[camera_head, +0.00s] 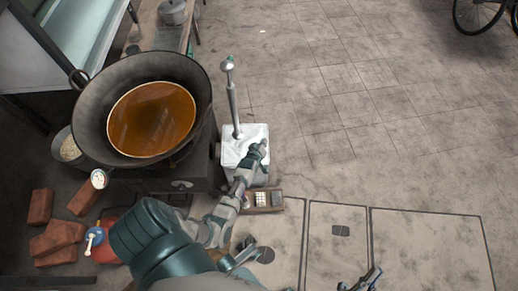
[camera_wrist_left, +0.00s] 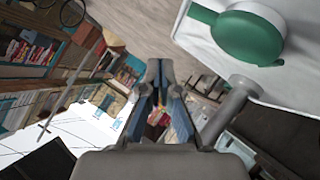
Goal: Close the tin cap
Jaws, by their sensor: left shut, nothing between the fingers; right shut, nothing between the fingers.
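The white tin (camera_head: 236,155) stands beside the black stove. In the left wrist view its white top (camera_wrist_left: 205,45) fills the upper right. A round green cap (camera_wrist_left: 248,38) lies on it beside a pale ring; I cannot tell how far it is closed. In the head view the cap cannot be made out, possibly hidden by my gripper. My left gripper (camera_head: 258,148) is over the tin's right side, shut and empty. It also shows in the left wrist view (camera_wrist_left: 163,95), apart from the cap. My right gripper (camera_head: 370,277) is shut and empty at the bottom, away from the tin.
A large wok (camera_head: 88,110) of brown-orange liquid sits on the stove left of the tin. A small box (camera_head: 262,201) lies just below the tin. Bricks (camera_head: 58,238) lie at lower left.

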